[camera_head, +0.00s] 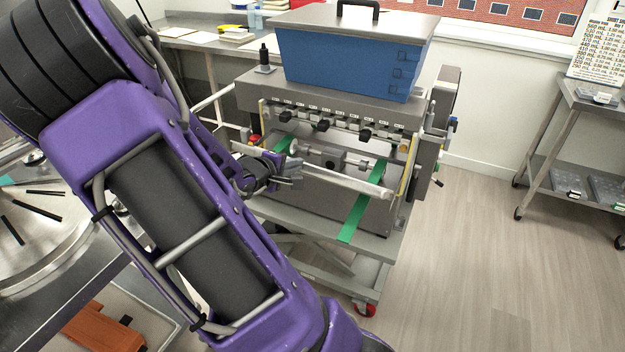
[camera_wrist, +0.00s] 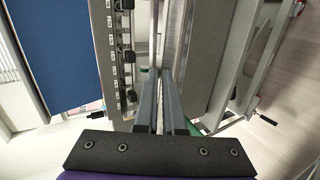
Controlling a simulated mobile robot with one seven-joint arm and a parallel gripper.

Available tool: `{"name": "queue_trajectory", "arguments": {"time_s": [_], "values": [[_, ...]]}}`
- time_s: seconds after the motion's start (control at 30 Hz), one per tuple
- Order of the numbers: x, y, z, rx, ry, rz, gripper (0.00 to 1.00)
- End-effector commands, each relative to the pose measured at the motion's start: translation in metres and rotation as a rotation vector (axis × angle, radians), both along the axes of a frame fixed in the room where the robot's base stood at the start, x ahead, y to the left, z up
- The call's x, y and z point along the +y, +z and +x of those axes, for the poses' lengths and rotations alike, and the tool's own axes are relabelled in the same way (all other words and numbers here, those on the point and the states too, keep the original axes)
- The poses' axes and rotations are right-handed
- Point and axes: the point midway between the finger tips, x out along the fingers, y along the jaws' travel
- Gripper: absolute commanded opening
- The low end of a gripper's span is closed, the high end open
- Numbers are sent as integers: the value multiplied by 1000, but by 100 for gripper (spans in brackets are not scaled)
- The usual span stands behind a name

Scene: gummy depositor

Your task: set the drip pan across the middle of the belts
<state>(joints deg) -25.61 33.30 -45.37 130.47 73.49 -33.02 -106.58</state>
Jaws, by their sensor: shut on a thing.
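The drip pan (camera_head: 345,181) is a long, narrow, pale tray in front of the depositor's nozzle row. It spans from left of the left green belt (camera_head: 284,144) to just past the right green belt (camera_head: 353,216). My gripper (camera_head: 291,171) is shut on the pan near its left part. In the wrist view the gripper's two dark fingers (camera_wrist: 163,78) point at the pan (camera_wrist: 173,40), which runs away as a narrow grey strip. The pan crosses in front of both belts in the head view. I cannot tell whether it touches them. My gripper hides part of the pan.
The depositor has a blue hopper (camera_head: 345,65) above black nozzle knobs (camera_head: 322,125) and side frames close to the pan's ends. A wheeled steel cart (camera_head: 570,130) stands at right. A round metal table (camera_head: 40,235) is at left. The floor (camera_head: 480,260) at right is clear.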

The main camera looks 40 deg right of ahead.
Motion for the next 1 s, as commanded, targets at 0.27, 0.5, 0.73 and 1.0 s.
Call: {"name": "queue_trajectory", "arguments": {"time_s": [0.27,0.5,0.73,1.0], "values": [[3,-16,-2,-106,-38,-354,0],[18,-10,3,-184,7,-532,0],[19,-49,4,-189,13,-547,0],[19,-73,4,-191,12,-546,0]]}}
